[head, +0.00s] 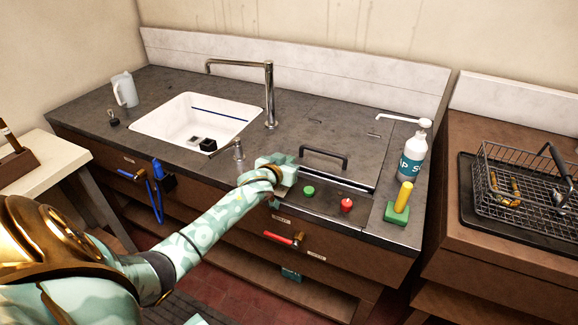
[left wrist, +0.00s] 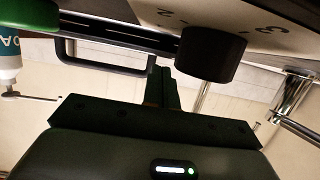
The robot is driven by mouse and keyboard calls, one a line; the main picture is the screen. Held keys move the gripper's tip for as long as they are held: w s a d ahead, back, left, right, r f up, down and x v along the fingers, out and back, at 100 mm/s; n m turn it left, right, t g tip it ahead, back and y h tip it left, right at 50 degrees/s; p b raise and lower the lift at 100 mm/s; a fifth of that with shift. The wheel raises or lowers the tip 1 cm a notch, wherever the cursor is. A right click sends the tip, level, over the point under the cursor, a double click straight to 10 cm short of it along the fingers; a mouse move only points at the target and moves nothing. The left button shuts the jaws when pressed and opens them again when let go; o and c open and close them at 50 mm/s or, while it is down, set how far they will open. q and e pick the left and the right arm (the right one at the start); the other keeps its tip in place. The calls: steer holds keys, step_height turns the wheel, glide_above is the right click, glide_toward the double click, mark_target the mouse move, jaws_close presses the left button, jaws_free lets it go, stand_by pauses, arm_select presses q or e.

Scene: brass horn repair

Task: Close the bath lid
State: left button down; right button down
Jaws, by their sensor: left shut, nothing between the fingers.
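The bath lid (head: 345,150) is a dark grey panel in the worktop. It lies flat, about level with the worktop around it. Its black bar handle (head: 323,155) stands along its front edge and also shows in the left wrist view (left wrist: 100,68). My left gripper (head: 287,169) is just left of the handle, over the left end of the control strip. My right gripper is not in view.
A green button (head: 308,191) and a red knob (head: 347,204) sit on the front strip. A soap bottle (head: 414,155) and a yellow-handled green block (head: 400,205) stand right of the lid. A white sink (head: 175,120) and tap (head: 270,95) are left. A wire basket (head: 520,190) stands far right.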

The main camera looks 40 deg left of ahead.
arm_select(q)
steer(key=shift+f, duration=0.25)
